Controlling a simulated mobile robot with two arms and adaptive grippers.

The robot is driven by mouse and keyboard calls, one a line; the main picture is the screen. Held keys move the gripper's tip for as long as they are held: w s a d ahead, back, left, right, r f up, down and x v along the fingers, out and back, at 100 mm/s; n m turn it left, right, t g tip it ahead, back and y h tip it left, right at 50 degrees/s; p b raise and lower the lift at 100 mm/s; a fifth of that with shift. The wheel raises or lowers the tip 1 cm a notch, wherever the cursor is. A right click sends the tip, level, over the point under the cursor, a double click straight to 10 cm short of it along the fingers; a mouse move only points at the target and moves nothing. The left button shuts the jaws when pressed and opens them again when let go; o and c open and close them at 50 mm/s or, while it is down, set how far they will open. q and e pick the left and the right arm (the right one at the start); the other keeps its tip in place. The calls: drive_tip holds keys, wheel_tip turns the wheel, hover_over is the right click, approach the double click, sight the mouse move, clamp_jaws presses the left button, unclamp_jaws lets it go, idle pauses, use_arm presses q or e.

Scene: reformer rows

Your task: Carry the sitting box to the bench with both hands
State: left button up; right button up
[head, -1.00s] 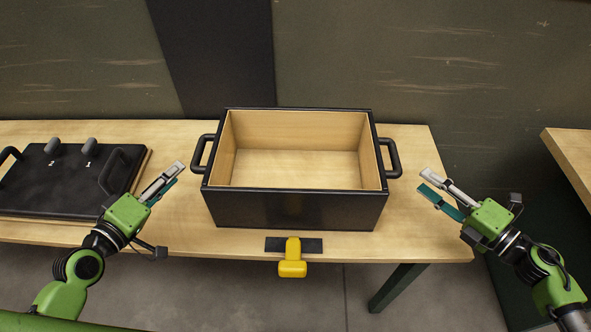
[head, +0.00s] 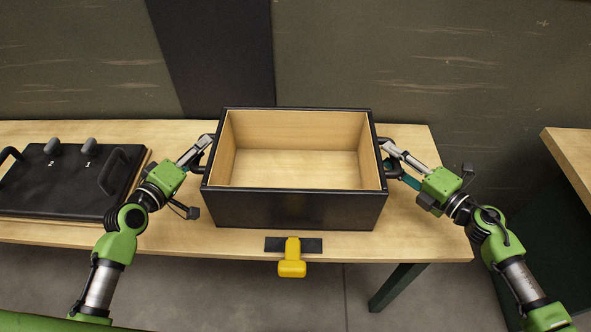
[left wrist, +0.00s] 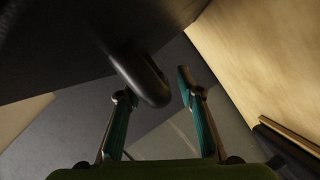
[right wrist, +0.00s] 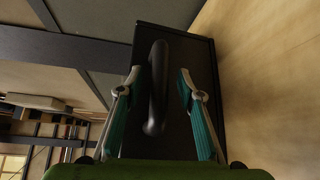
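The sitting box (head: 296,210) is a black open-topped box with a pale wood inside and a black handle on each side. It stands upright on a light wood table. My left gripper (head: 206,145) is at its left handle; in the left wrist view the open fingers (left wrist: 150,95) are apart, with the handle (left wrist: 148,80) near the left finger. My right gripper (head: 386,157) is at the right handle; in the right wrist view its open fingers (right wrist: 156,82) stand on either side of the handle (right wrist: 157,90). Neither gripper is closed on a handle.
A black padded board (head: 70,180) with handles and numbered knobs lies on the table (head: 420,225) at left. A yellow knob (head: 291,262) sits at the front edge. Another wooden surface (head: 572,150) is at the far right, across a gap.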

use_arm(q)
clamp_jaws()
use_arm(e)
clamp_jaws()
use_arm(q)
drive_tip(key=shift+r, duration=0.25)
use_arm(e)
drive_tip(key=shift+r, duration=0.2)
use_arm(q)
drive_tip(key=shift+w+r, duration=0.1)
use_arm(e)
drive_tip(key=shift+w+r, duration=0.1)
